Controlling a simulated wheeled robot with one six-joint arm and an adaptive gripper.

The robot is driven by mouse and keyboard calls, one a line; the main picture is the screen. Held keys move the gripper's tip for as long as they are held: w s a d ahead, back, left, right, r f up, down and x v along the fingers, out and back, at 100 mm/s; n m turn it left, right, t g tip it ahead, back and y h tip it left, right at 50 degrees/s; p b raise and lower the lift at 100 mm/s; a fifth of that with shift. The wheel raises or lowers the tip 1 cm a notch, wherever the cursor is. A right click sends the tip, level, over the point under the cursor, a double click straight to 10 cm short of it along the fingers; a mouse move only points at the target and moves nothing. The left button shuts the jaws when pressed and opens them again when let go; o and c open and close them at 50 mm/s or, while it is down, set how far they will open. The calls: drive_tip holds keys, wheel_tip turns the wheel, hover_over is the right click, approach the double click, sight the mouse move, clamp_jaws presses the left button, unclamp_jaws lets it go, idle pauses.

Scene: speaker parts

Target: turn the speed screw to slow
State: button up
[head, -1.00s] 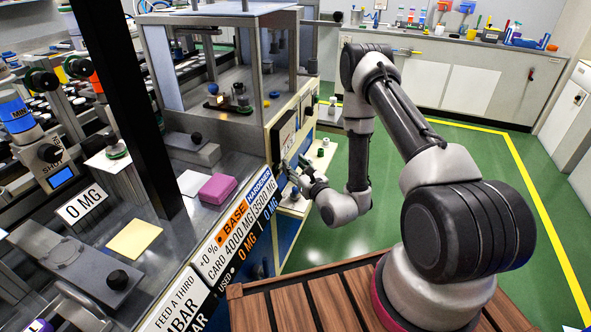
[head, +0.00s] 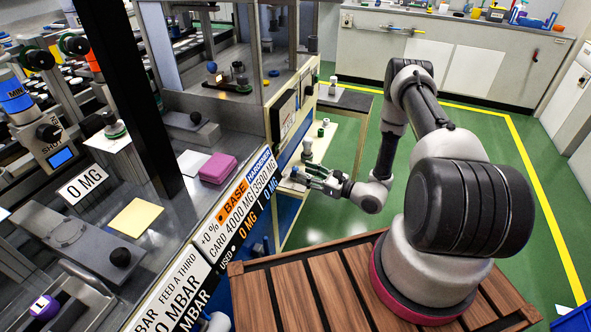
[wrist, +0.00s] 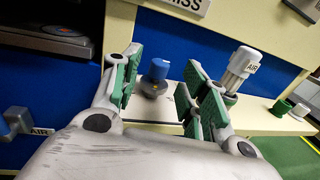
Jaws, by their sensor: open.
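A small blue-capped knob (wrist: 157,72) stands on a metal plate in the wrist view. I see no label naming it as the speed screw, and no slow mark is readable. My gripper (wrist: 163,62) is open, with one green-padded finger on each side of the knob in the picture. I cannot tell whether the fingers touch it or are short of it.
Green and white fittings (wrist: 290,110) lie farther right. A lever marked AIR (wrist: 22,122) is at left. Green floor (head: 330,215) is free beside the shelf.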

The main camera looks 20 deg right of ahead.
sight(295, 168)
drive_tip(key=x, duration=0.5)
drive_tip(key=shift+w, duration=0.1)
drive_tip(key=shift+c, duration=0.4)
clamp_jaws()
drive_tip(key=shift+a+h, duration=0.1)
drive_tip(key=shift+h, duration=0.2)
